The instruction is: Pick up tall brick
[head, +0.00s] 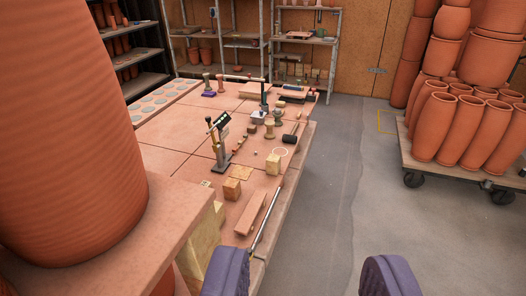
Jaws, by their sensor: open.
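A long pinkish block (250,212) is near the front end of the tiled table (192,140); it may be the tall brick, but I cannot tell for sure. Smaller tan blocks stand farther back, one wooden cube (231,189) and one paler block (273,164). My gripper (308,278) shows as two purple fingers at the bottom edge, wide apart with nothing between them. It is in front of and to the right of the long block, not touching it. The left finger lies close to the table's front corner in the picture.
A large terracotta pot (75,120) on a ledge blocks the left side. A metal rod (267,220) lies along the table's right edge. A black stand (220,145) and small tools crowd the table. A cart (475,178) of pots stands right; grey floor (340,180) between is clear.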

